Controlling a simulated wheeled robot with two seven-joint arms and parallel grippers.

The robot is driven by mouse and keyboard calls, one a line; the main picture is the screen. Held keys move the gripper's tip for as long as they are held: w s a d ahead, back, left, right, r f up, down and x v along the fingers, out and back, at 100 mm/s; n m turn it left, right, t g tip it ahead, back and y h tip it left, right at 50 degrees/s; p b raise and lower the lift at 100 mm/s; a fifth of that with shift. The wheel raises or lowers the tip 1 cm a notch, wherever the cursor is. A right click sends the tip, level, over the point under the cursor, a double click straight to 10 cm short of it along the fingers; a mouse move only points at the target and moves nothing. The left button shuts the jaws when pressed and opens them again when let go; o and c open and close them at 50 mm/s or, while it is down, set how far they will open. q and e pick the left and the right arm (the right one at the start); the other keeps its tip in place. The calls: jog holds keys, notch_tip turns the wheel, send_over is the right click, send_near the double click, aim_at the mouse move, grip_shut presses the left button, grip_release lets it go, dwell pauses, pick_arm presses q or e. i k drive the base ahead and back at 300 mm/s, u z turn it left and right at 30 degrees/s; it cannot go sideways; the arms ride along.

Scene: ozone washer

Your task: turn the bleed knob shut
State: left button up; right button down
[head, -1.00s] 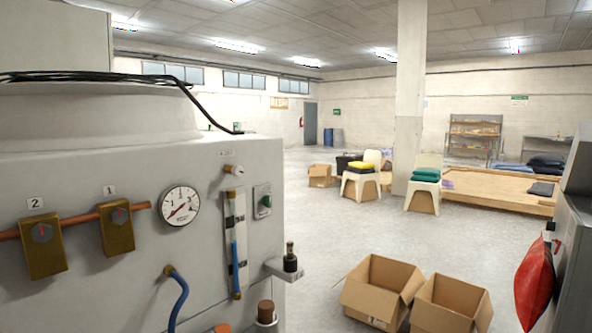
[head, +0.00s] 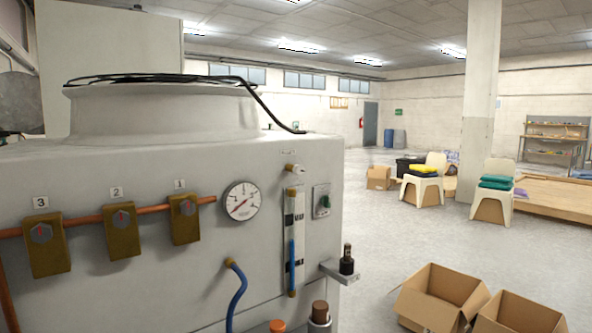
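No knob in the head view can be surely told as the bleed knob. The washer's grey cabinet (head: 180,280) fills the left side. Three brass valve blocks with grey hexagonal knobs and red marks sit along a copper pipe, labelled 3 (head: 46,246), 2 (head: 122,229) and 1 (head: 184,218). A dark bottle-shaped piece with a brass-coloured neck (head: 347,262) stands on a small side bracket. Neither gripper is in view.
A round gauge (head: 242,201), a switch plate (head: 321,201) and a blue hose (head: 236,295) are on the cabinet front. Open cardboard boxes (head: 440,298) stand on the floor at right. The floor (head: 400,235) between cabinet and chairs is clear.

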aim_at(298, 169)
jog(key=u, duration=0.35)
jog(key=k, duration=0.45)
jog(key=u, duration=1.25)
jog(key=i, duration=0.35)
jog(key=z, duration=0.7)
jog(key=i, duration=0.95)
jog(key=z, duration=0.95)
